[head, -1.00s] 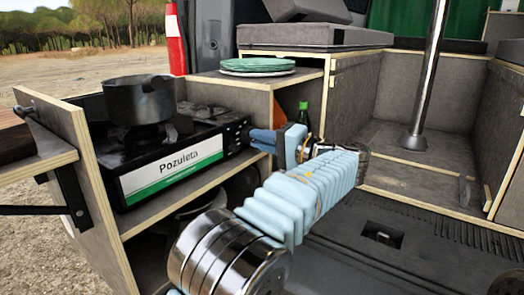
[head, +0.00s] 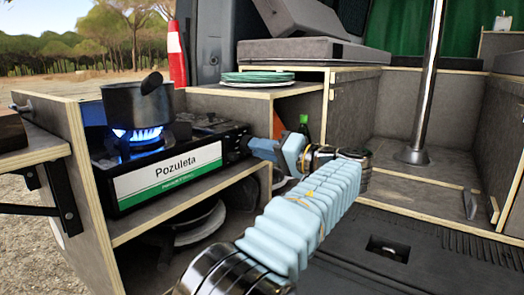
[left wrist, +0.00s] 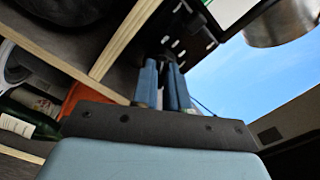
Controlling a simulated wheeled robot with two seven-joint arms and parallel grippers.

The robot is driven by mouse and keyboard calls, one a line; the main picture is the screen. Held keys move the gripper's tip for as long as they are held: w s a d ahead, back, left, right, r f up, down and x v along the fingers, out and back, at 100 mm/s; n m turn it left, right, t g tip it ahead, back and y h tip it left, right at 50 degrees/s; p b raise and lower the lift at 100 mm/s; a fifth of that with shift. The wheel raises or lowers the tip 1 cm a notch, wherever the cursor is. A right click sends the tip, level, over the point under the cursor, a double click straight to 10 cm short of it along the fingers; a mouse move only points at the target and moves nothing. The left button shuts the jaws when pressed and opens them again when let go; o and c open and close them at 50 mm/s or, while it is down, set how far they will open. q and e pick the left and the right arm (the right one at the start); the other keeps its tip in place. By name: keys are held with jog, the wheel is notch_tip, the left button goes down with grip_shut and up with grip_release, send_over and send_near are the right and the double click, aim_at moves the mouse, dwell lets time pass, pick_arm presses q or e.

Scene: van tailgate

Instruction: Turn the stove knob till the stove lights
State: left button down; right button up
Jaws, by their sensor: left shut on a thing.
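The stove (head: 170,178) sits on the upper shelf of the wooden unit, with a white and green "Pozuleta" front. A blue flame (head: 137,135) burns under the dark pot (head: 125,106) on its left burner. The stove knob is at the right end of the front, mostly hidden by my left gripper (head: 250,147). The gripper's blue fingers are shut on the knob. In the left wrist view the two fingers (left wrist: 163,86) point at the stove's dark end, close together. My right gripper is in neither view.
Green plates (head: 258,76) lie on the counter right of the stove. A green bottle (head: 303,122) stands in the compartment behind my left arm; it also shows in the left wrist view (left wrist: 32,118). A metal post (head: 425,90) stands at the right. Dishes (head: 195,222) lie on the lower shelf.

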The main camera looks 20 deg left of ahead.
pick_arm(q)
jog(key=shift+f, duration=0.1)
jog(key=c, duration=1.1)
grip_release()
jog(key=shift+c, duration=0.2)
jog(key=p+v, duration=0.2)
jog(key=v, duration=1.2)
